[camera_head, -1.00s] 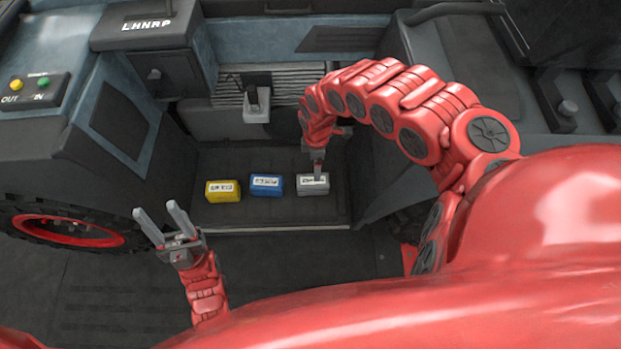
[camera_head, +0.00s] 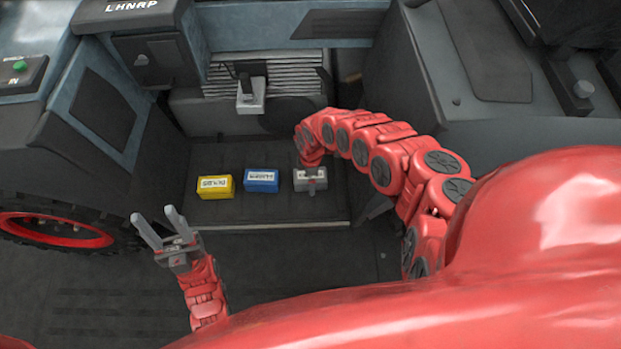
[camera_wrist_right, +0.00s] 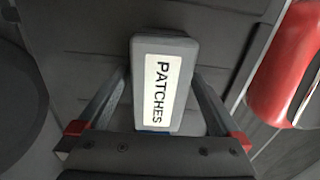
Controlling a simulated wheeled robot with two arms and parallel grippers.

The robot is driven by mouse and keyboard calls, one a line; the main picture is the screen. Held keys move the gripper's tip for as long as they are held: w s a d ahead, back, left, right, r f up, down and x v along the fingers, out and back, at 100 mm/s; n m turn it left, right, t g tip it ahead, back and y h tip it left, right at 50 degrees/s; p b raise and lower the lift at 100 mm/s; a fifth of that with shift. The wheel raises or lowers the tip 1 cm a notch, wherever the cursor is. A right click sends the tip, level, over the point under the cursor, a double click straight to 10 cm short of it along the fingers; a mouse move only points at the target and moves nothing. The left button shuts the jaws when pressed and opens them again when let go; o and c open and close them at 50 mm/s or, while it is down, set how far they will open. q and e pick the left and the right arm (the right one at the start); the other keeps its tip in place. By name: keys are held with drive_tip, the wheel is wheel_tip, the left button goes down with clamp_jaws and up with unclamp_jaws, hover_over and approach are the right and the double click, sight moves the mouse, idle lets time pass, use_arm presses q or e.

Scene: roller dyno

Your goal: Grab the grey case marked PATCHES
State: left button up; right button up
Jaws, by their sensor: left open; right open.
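The grey case (camera_head: 301,181) stands at the right end of a row of three on the dark shelf. In the right wrist view the grey case (camera_wrist_right: 178,60) shows its white label reading PATCHES. My right gripper (camera_wrist_right: 158,88) is open, with one finger on each side of the case. Contact between fingers and case cannot be made out. In the head view my right gripper (camera_head: 312,180) is at the case and partly hides it. My left gripper (camera_head: 160,226) is open and empty, in front of the shelf at the left.
A blue case (camera_head: 261,181) and a yellow case (camera_head: 215,187) stand left of the grey one. A grey lever block (camera_head: 250,97) juts out above the shelf. A wheel with a red rim (camera_head: 55,231) is at the left. The shelf's front strip is clear.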

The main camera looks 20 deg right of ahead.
drive_tip(key=shift+f, duration=0.25)
clamp_jaws()
idle(0.3)
drive_tip(key=shift+r, duration=0.2)
